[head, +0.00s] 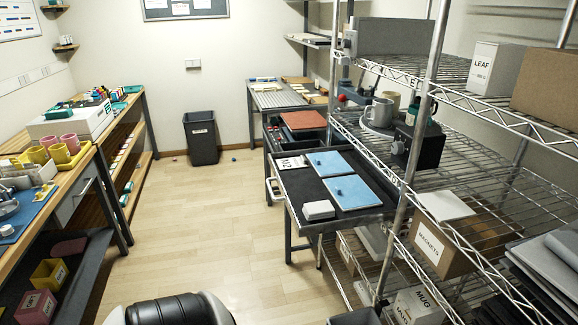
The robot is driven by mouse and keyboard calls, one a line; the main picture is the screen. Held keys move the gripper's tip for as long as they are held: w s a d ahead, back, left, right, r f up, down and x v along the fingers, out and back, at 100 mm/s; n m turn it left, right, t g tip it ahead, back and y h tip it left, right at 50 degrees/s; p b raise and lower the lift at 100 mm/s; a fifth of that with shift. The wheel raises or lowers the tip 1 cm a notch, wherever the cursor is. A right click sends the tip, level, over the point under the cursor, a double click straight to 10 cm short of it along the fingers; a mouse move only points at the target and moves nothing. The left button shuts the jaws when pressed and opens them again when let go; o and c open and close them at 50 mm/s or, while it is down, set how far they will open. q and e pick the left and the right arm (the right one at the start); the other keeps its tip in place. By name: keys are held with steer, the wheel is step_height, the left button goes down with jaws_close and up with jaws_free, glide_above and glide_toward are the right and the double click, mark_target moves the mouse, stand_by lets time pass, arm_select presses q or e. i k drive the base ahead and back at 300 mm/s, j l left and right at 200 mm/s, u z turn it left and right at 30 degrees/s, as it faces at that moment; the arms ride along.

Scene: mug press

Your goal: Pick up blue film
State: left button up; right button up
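Two flat light-blue sheets lie on the dark top of a cart (283,192) right of centre. The farther blue sheet (330,160) and the nearer blue sheet (357,190) each carry a small darker blue knob or tab. They lie close together, and nothing covers them. I cannot tell for sure whether either is the blue film. Neither of my grippers is in view.
A white block (318,210) and a card marked M2 (291,163) share the cart top. A wire shelf rack (470,160) stands close on the right. A workbench with pink and yellow mugs (60,152) lines the left.

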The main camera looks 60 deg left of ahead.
mark_target(330, 163)
steer(key=u, duration=1.55)
